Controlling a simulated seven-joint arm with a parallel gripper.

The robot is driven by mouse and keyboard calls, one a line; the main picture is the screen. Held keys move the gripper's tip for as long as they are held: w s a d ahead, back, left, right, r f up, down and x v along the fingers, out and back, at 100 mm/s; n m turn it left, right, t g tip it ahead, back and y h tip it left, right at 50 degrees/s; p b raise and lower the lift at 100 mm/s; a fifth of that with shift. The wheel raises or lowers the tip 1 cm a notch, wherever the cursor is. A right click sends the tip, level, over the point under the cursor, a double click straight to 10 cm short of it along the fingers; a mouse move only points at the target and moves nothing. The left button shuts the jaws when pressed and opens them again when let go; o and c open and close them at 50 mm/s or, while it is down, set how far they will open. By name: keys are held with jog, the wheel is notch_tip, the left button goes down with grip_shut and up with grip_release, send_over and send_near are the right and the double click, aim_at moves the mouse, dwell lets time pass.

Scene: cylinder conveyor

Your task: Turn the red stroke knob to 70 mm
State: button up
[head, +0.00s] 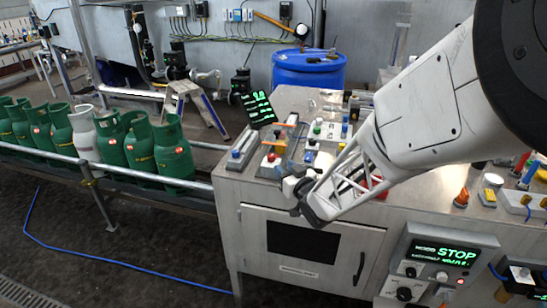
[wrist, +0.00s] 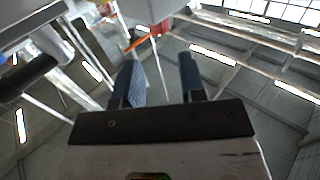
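My gripper (head: 304,194) hangs over the front edge of the steel bench, left of my forearm. In the wrist view my gripper (wrist: 159,66) shows two blue-padded fingers spread apart with nothing between them. Small red parts show on the bench, including a red knob-like part (head: 271,157) on a box left of my gripper. I cannot tell which one is the stroke knob, and no scale or millimetre reading is legible. My gripper is apart from this red part. A tilted black display (head: 258,108) with green text stands behind it.
Green gas cylinders (head: 173,158) and a white one (head: 83,135) stand on the conveyor at left. A blue drum (head: 308,70) stands behind the bench. A panel reading STOP (head: 446,254) is on the bench front. Several small controls crowd the bench top.

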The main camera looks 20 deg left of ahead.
aim_at(273, 157)
jog(key=shift+w, duration=0.1)
jog(key=shift+x, duration=3.8)
jog(key=c, duration=0.6)
